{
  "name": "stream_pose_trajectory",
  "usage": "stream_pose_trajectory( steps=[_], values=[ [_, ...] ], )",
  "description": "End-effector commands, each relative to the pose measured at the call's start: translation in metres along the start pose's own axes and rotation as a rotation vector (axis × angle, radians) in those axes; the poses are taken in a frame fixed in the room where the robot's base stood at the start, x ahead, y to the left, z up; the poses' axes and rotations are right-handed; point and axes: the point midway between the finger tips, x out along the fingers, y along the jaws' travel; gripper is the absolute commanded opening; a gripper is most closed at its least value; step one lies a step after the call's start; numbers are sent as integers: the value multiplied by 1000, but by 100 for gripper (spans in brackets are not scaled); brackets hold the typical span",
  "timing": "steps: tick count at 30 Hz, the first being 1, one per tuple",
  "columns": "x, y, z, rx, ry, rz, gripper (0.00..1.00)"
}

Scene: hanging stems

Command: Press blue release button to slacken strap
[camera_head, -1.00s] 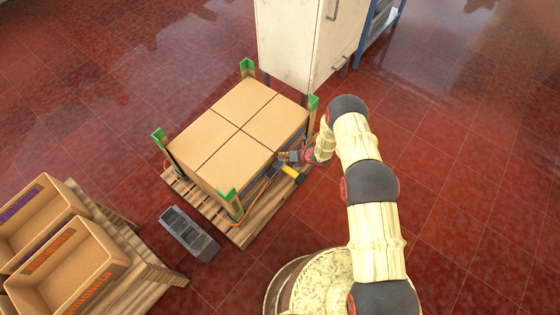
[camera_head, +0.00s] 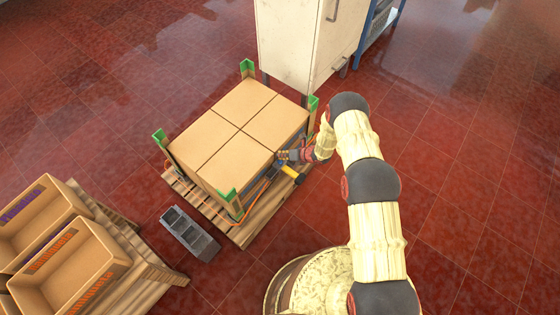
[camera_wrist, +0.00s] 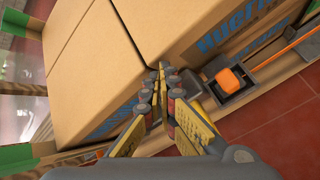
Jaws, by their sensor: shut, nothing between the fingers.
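An orange strap (camera_head: 257,192) runs along the near side of a block of cardboard boxes (camera_head: 235,127). In the wrist view the strap (camera_wrist: 272,58) leads to a dark buckle (camera_wrist: 228,86) with an orange block on it, low on the box side. I cannot make out a blue button in either view. My gripper (camera_wrist: 161,72) is shut and empty, its fingertips close to the box edge and left of the buckle. In the head view my gripper (camera_head: 283,155) is at the right side of the boxes. Whether it touches anything is unclear.
The boxes stand on a wooden pallet (camera_head: 246,234) with green-topped corner posts (camera_head: 228,193). A grey block (camera_head: 189,234) lies on the floor at left. Open crates (camera_head: 72,265) sit on another pallet at lower left. A white cabinet (camera_head: 298,45) stands behind. Red floor is free at right.

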Motion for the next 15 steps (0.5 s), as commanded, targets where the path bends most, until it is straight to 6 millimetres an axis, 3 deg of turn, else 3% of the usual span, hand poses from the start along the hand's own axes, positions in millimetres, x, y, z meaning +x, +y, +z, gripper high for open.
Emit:
stream_pose_trajectory(
  steps=[15],
  values=[
    [-26,19,20,-1,-1,0,0]
  ],
)
